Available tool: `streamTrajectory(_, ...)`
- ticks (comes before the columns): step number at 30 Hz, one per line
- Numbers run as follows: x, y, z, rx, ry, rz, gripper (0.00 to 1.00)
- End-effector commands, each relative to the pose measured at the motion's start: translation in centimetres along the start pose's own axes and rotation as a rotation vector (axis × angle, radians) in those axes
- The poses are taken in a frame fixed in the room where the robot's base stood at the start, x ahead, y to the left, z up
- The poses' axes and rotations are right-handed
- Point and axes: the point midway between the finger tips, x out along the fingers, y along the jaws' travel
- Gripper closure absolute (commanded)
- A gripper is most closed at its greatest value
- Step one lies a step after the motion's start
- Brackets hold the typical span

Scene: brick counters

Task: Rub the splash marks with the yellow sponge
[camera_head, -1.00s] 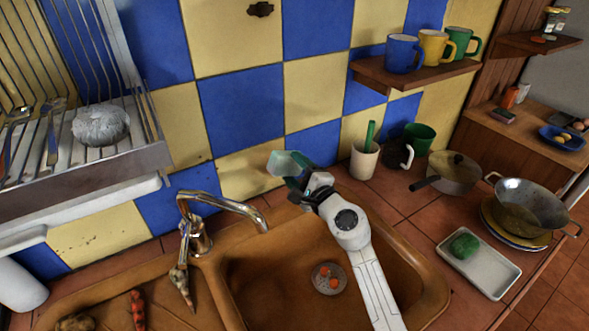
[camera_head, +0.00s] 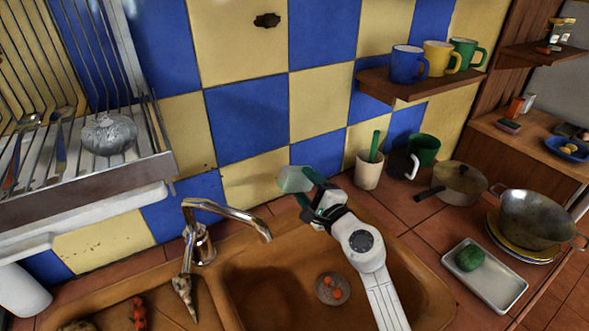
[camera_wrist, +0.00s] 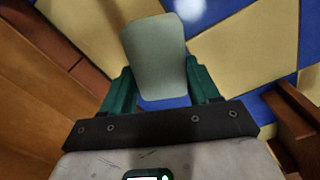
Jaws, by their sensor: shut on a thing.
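My gripper (camera_head: 311,198) is shut on a pale grey-green block (camera_head: 295,179), held up over the back edge of the sink in front of the tiled wall. No yellow shows on this block, so I cannot tell if it is the sponge. In the wrist view the block (camera_wrist: 155,55) sits between the two green fingers (camera_wrist: 162,88), with blue and yellow tiles behind it. I cannot tell if it touches the wall. Small dark specks (camera_head: 85,247) show on the low yellow tile at left; I cannot tell whether they are the splash marks.
The faucet (camera_head: 228,215) stands left of my gripper, with the brown sink (camera_head: 265,285) below. A cream cup (camera_head: 369,172) stands close on the right. A shelf (camera_head: 415,90) with mugs juts out above right. A dish rack (camera_head: 140,165) hangs at left.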

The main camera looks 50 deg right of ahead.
Motion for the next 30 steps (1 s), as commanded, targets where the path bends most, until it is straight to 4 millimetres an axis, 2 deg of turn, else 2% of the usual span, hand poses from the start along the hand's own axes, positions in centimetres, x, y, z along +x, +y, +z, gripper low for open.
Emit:
streamTrajectory(5,0.6,0.0,0.0,0.0,0.0,0.0,0.64)
streamTrajectory(21,5.7,0.1,0.0,0.0,0.002,-0.002,0.64)
streamTrajectory(30,6.7,0.0,0.0,-0.001,0.004,-0.002,0.64)
